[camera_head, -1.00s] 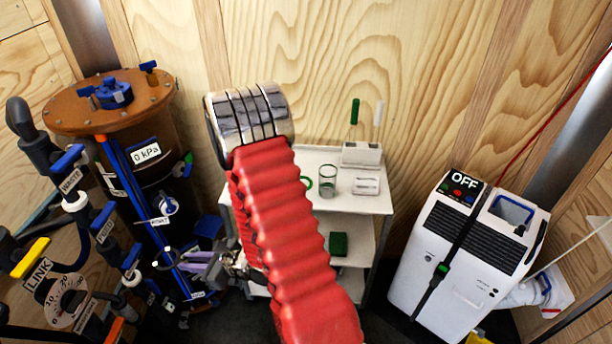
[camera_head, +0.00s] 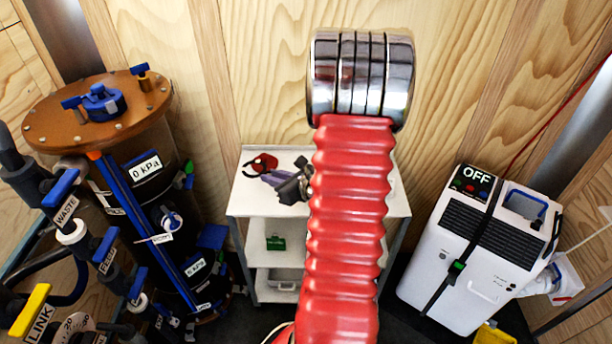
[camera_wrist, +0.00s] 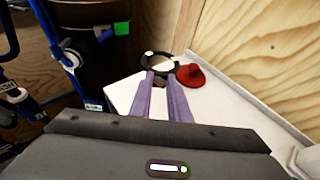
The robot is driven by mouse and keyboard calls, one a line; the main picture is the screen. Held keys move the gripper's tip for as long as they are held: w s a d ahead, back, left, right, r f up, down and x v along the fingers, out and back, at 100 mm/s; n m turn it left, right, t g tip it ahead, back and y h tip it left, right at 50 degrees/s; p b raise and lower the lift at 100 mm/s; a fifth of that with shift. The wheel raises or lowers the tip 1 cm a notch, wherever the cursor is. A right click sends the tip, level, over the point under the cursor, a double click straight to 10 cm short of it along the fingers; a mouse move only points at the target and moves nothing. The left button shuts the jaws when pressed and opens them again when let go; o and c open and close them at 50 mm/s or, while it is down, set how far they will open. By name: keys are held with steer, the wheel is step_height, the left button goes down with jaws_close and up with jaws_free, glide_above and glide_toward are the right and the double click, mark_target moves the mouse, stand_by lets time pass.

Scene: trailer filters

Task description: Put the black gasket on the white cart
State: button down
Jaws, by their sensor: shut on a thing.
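My gripper, with purple fingers (camera_wrist: 161,78), is shut on the black gasket (camera_wrist: 146,60), a dark ring at its fingertips in the wrist view. It is over the left back part of the white cart's top (camera_wrist: 222,115), beside a red knob-like object (camera_wrist: 190,76). In the head view my gripper (camera_head: 270,180) is over the white cart (camera_head: 255,203); the gasket is hard to make out there. I cannot tell whether the gasket touches the cart top. My red-sleeved arm hides the middle of the cart.
A dark tank (camera_head: 150,180) with an orange lid and blue valves stands left. A white appliance marked OFF (camera_head: 470,255) stands right. A green object (camera_head: 275,243) lies on the cart's middle shelf. The wooden wall is close behind the cart.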

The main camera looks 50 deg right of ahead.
steer(key=shift+s+d+r+m+h, duration=0.15)
steer(key=shift+s+d+r, duration=0.05)
steer(key=shift+d, duration=0.4)
steer(key=shift+s+d+r+m+h, duration=0.15)
steer(key=shift+d+r, duration=0.05)
steer(key=shift+d, duration=0.35)
steer(key=shift+w, duration=0.1)
steer(key=shift+a+f, duration=0.1)
steer(key=shift+f, duration=2.8)
steer(key=shift+f, duration=2.1)
